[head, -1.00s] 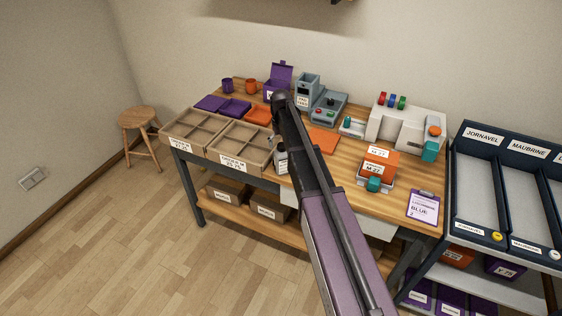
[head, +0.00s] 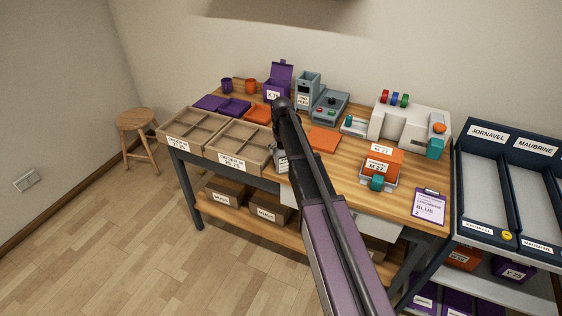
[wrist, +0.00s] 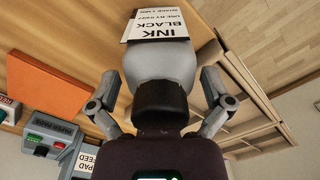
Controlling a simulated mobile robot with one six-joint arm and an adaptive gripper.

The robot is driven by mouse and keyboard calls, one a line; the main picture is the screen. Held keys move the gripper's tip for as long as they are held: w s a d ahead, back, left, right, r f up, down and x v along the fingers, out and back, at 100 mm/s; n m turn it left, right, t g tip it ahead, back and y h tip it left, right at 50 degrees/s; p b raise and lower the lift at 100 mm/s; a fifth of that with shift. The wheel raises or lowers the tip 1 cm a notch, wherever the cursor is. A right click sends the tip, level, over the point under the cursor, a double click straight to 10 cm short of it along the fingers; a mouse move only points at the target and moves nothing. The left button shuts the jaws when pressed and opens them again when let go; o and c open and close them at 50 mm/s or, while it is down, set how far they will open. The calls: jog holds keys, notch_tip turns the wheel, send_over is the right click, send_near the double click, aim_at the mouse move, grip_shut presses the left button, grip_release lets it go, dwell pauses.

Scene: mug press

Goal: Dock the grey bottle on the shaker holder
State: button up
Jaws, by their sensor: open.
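In the wrist view the grey bottle (wrist: 160,62), with a black cap and a white "INK BLACK" label, fills the middle. My gripper (wrist: 160,82) is open, with one finger on each side of the bottle; I see gaps between the fingers and the bottle's sides. In the head view the bottle's label (head: 283,165) shows at the front edge of the table, beside my forearm; the rest is largely hidden by the arm. I cannot tell for sure which device is the shaker holder.
Divided trays (head: 238,147) stand left of the bottle. An orange pad (head: 323,139), a grey pad machine (head: 330,106), a white machine (head: 408,125) and an orange box (head: 382,162) on a small stand are to the right. A clipboard (head: 428,206) lies at the right corner.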

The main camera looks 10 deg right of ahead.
dwell(0.5)
jog(key=c, duration=1.1)
jog(key=shift+r, duration=0.25)
notch_tip(320, 180, up, 3)
jog(key=p, duration=0.3)
jog(key=shift+f, duration=0.1)
jog(key=s+d+r+p, duration=0.1)
jog(key=s+d, duration=0.1)
jog(key=s, duration=0.5)
jog(key=s+d+p, duration=0.1)
jog(key=s+d, duration=0.2)
jog(key=s, duration=0.5)
jog(key=shift+r, duration=0.4)
jog(key=shift+s, duration=0.15)
